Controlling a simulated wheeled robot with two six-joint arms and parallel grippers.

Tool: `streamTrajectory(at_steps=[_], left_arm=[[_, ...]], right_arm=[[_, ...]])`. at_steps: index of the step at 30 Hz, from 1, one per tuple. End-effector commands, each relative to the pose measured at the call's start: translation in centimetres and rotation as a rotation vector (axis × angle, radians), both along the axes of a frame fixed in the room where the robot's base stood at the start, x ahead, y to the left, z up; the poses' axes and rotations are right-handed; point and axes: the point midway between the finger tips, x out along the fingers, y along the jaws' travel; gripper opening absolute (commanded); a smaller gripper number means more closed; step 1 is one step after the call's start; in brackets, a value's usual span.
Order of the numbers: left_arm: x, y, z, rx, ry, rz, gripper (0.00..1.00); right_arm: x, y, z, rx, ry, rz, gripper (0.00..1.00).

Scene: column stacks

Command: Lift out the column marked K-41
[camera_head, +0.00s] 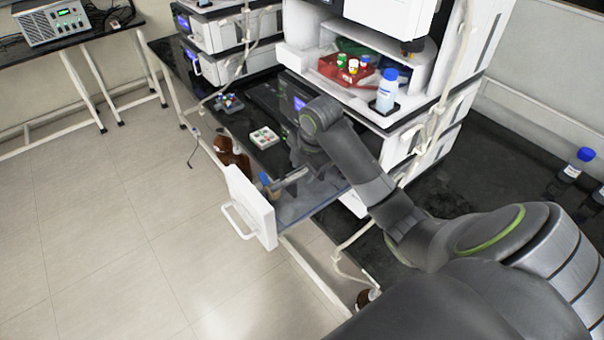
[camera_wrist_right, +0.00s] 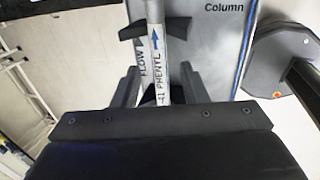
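The column (camera_wrist_right: 157,45) is a pale tube seen in the right wrist view, with a blue arrow and lettering reading "FLOW" and "-41 PHENYL"; the first letter is hidden. It runs through a dark clip (camera_wrist_right: 128,32) on a grey surface printed "Column". My right gripper (camera_wrist_right: 154,88) has one finger on each side of the column, with a visible gap on the left side. In the head view, my right gripper (camera_head: 288,180) reaches down into an open drawer with a white front (camera_head: 250,207). My left gripper is not in view.
Stacked white instruments (camera_head: 455,80) rise behind the drawer. A red tray (camera_head: 335,68) with small vials and a blue-capped bottle (camera_head: 387,92) sit on a shelf. A small white rack (camera_head: 264,138) and brown bottle (camera_head: 228,150) stand near the drawer. The floor at left is clear.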

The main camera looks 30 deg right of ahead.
Motion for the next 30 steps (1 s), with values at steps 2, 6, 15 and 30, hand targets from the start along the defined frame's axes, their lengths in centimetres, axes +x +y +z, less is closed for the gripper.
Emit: streamTrajectory(at_steps=[2, 6, 15, 30], left_arm=[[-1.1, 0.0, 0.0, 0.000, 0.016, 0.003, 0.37], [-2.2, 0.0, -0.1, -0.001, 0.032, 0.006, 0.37], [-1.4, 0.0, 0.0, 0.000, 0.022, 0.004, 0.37], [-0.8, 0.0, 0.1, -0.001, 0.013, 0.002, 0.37]], right_arm=[[0.0, 0.0, 0.1, 0.000, 0.000, 0.000, 0.39], [0.0, 0.0, 0.1, 0.000, 0.000, 0.000, 0.21], [0.0, 0.0, 0.1, 0.000, -0.001, 0.000, 0.00], [0.2, -0.1, 4.7, -0.004, -0.006, 0.001, 0.00]])
